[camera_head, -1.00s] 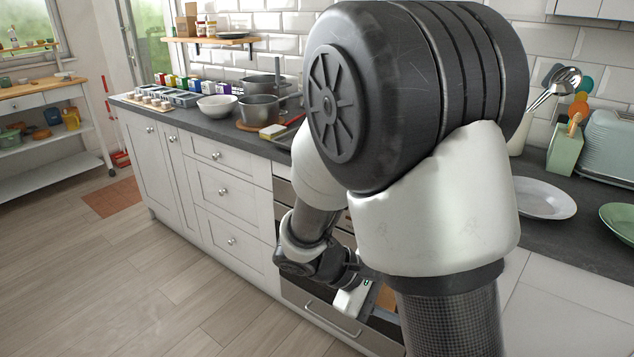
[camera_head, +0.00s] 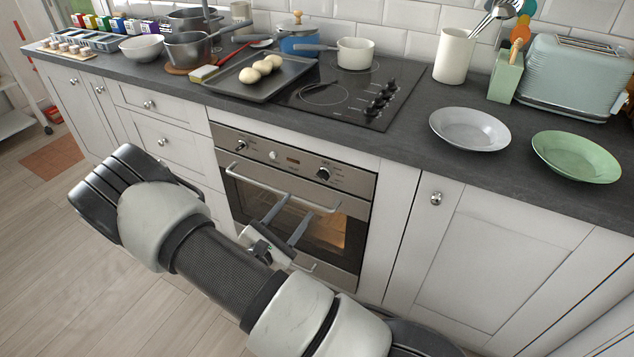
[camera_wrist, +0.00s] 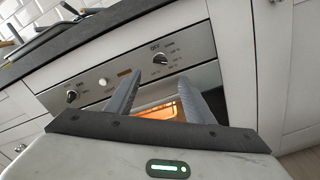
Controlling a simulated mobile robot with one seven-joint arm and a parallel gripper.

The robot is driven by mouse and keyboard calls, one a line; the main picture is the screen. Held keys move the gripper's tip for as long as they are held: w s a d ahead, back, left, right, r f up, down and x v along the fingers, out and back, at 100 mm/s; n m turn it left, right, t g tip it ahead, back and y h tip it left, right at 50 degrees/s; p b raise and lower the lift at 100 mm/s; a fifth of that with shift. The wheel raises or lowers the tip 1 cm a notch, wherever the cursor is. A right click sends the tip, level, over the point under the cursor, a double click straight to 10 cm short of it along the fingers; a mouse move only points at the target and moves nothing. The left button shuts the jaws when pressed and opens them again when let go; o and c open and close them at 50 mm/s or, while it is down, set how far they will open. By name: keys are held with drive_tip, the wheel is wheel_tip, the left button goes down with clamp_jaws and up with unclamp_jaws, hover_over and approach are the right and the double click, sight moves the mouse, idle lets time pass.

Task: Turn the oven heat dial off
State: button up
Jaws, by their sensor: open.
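The oven (camera_head: 300,185) is set under the worktop, with a steel control panel across its top. The panel has a right dial (camera_head: 323,174) and a left dial (camera_head: 241,146), with a round button and small display between. In the wrist view the right dial (camera_wrist: 160,58) has "OFF" and temperature marks around it, so it is the heat dial; its pointer is too small to read surely. The left dial (camera_wrist: 72,95) shows too. My gripper (camera_head: 298,205) is open and empty in front of the oven door, below and apart from the heat dial. In the wrist view its fingertips (camera_wrist: 159,76) sit just below that dial.
The oven door handle (camera_head: 290,190) runs across the door behind my fingers. The oven window glows orange. Above are the hob (camera_head: 345,98) with a white pan (camera_head: 355,53) and a baking tray (camera_head: 240,88). Plates stand at the right of the worktop.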

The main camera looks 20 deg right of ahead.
sight(322, 177)
drive_tip(key=b+x, duration=0.1)
drive_tip(key=x, duration=1.2)
drive_tip(key=shift+b, duration=0.35)
drive_tip(key=c, duration=1)
drive_tip(key=shift+c, duration=0.2)
